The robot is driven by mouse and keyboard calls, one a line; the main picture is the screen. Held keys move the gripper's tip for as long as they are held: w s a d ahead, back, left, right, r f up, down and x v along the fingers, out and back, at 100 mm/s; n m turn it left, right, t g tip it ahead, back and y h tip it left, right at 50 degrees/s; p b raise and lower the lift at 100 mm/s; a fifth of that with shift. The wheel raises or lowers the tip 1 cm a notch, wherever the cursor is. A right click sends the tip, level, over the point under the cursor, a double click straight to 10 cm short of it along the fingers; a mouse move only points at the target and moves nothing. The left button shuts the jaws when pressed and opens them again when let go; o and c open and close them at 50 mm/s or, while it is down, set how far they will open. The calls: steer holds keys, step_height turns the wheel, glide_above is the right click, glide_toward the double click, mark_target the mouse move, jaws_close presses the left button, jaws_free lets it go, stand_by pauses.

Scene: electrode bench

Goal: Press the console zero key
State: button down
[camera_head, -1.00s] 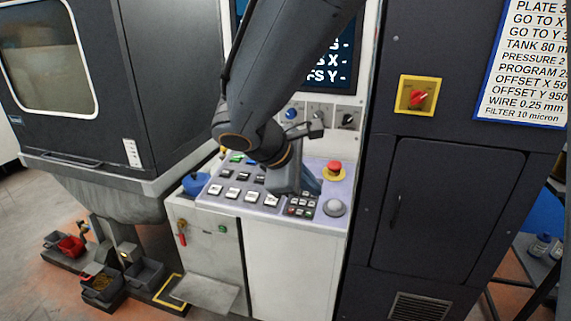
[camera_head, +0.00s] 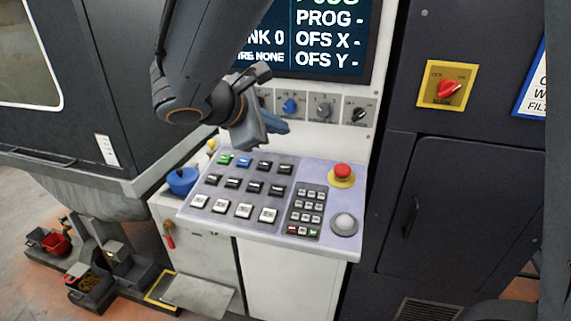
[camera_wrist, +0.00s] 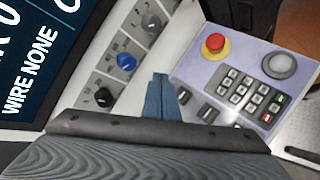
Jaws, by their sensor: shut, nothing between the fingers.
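The console (camera_head: 270,232) is a pale lilac panel sloping out below a screen. Its small numeric keypad (camera_head: 307,212) sits at the right, with red and green keys in the bottom row; it also shows in the wrist view (camera_wrist: 245,95). The key labels are too small to read, so I cannot pick out the zero key. My gripper (camera_head: 285,128) is shut and empty, raised over the back of the console near the knob row and apart from the keys. In the wrist view its blue fingers (camera_wrist: 160,82) point up, left of the keypad.
Larger keys (camera_head: 236,182) fill the left. A blue knob (camera_head: 290,105) is close behind my gripper. A blue pot-like object (camera_head: 182,180) sits at the left edge.

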mark_target(285, 168)
steer(key=shift+a, duration=0.1)
steer(key=f+b, duration=0.2)
steer(key=f, duration=0.1)
steer(key=w+f+b, duration=0.1)
steer(key=f+b, duration=0.3)
steer(key=f, duration=0.1)
steer(key=shift+w+d+f+b, duration=0.3)
steer(key=shift+w+d+f, duration=0.05)
steer(key=shift+f, duration=0.1)
stand_by(1.8)
steer(key=shift+f+b, duration=0.3)
steer(key=shift+w+f+b, duration=0.15)
steer(key=shift+f+b, duration=0.15)
steer(key=shift+f, duration=0.1)
stand_by(0.6)
steer(key=shift+r, duration=0.1)
steer(key=shift+s+r+p, duration=0.2)
steer(key=shift+r+p, duration=0.4)
steer(key=shift+r, duration=0.15)
